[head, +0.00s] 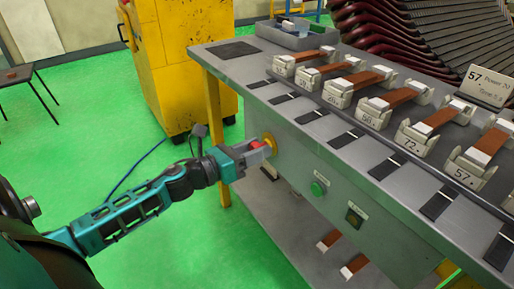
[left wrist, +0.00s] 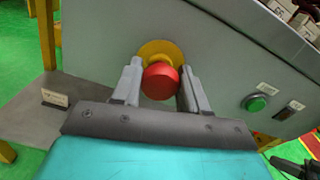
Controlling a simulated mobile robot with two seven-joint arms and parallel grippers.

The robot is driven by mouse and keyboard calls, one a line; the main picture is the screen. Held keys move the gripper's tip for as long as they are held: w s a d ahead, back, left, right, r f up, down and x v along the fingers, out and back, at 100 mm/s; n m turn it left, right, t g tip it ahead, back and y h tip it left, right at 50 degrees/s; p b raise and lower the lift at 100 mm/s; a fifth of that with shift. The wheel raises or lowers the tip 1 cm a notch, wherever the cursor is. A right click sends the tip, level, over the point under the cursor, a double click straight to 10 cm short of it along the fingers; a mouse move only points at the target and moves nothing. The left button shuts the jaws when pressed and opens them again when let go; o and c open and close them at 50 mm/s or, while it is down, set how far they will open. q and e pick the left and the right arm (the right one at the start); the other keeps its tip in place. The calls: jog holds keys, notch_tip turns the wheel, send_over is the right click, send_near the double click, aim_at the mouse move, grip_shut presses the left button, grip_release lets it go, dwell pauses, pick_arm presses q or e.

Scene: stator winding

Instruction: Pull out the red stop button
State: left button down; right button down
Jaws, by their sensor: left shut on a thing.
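The red stop button (left wrist: 161,81) sits on a yellow round base (left wrist: 157,50) on the grey front panel of the workbench, at the bench's left end. In the head view, the red button (head: 255,145) is partly hidden by my left gripper (head: 262,150). My left gripper also shows in the left wrist view (left wrist: 160,85), with one finger on each side of the button. It is shut on the button. My right gripper is not in view.
A green button (head: 318,188) and a dark switch (head: 354,215) are on the same panel, to the right. The workbench top (head: 225,72) holds several numbered holders with copper-coloured bars. A yellow cabinet (head: 185,60) stands behind.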

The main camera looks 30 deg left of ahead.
pick_arm(q)
jog(key=c, duration=0.6)
grip_release()
jog(key=shift+r, duration=0.1)
jog(key=shift+s, duration=0.1)
jog(key=v, duration=1.3)
jog(key=shift+p, duration=0.35)
